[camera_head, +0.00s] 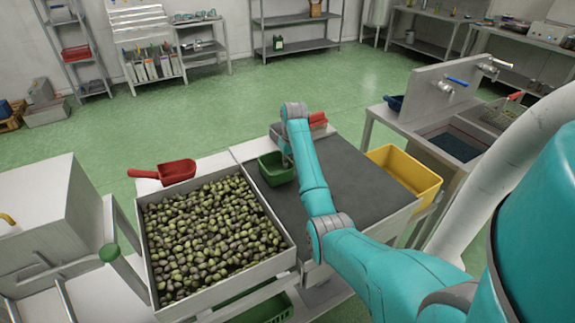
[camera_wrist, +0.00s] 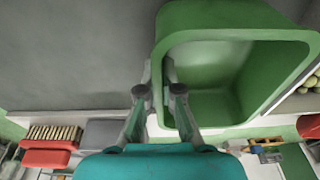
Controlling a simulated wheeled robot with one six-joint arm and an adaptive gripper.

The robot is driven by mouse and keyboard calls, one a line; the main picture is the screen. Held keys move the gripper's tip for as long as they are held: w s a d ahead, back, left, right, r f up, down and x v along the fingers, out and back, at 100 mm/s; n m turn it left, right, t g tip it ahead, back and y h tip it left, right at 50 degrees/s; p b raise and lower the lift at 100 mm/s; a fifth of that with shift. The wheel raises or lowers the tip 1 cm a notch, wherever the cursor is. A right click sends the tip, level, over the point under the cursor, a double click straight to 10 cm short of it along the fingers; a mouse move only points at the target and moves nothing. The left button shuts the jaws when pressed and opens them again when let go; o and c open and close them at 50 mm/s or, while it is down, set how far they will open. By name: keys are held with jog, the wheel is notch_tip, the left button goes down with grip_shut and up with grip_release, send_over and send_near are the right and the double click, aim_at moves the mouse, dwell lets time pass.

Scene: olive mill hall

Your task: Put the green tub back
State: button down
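The green tub (camera_head: 275,170) is at the left edge of the dark grey worktop (camera_head: 365,180), beside the olive tray. In the wrist view the tub (camera_wrist: 215,85) fills the upper right, its open top and empty inside showing. My gripper (camera_wrist: 158,75) has one finger inside and one outside the tub's left wall, with the tips closed on the rim. In the head view my gripper (camera_head: 287,158) is at the tub's right side, partly hidden by my arm. Whether the tub touches the worktop is not clear.
A tray of olives (camera_head: 230,288) stands left of the worktop, with a red scoop (camera_head: 170,173) at its back. A red container (camera_head: 318,119) is behind my arm. A yellow bin (camera_head: 405,172) stands at the right, near a sink (camera_head: 452,143). The worktop's middle is bare.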

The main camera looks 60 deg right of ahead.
jog(key=shift+f, duration=0.35)
jog(key=shift+f, duration=0.15)
jog(key=c, duration=1.3)
grip_release()
